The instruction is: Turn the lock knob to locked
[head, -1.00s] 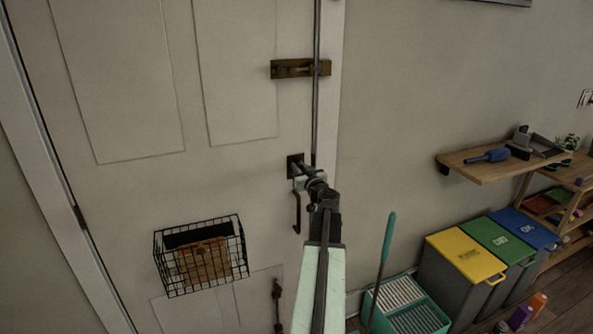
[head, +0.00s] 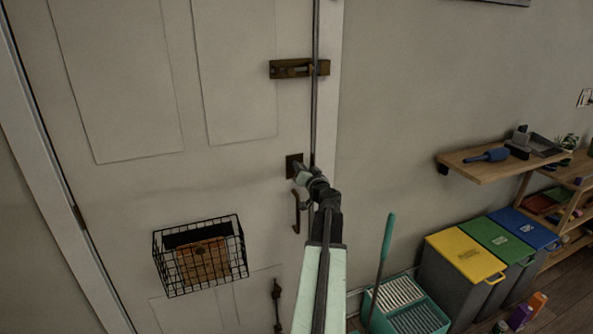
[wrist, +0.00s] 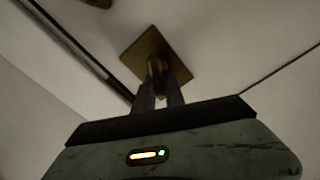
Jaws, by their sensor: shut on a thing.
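The lock knob (wrist: 156,70) stands out from a square brass plate (wrist: 139,47) on the door. The plate also shows dark in the head view (head: 292,160), near the door's right edge. My gripper (head: 300,173) is at this plate and mostly covers the knob there. In the wrist view, the two fingers of my gripper (wrist: 161,92) are on either side of the knob and shut on it. The knob's far end and its turn mark cannot be made out.
A brass slide bolt (head: 292,69) is above the plate, and a curved handle (head: 296,212) just below my gripper. A wire basket (head: 200,256) hangs on the door. Bins (head: 465,255), a teal caddy (head: 415,318) and a wall shelf (head: 490,168) stand to the right.

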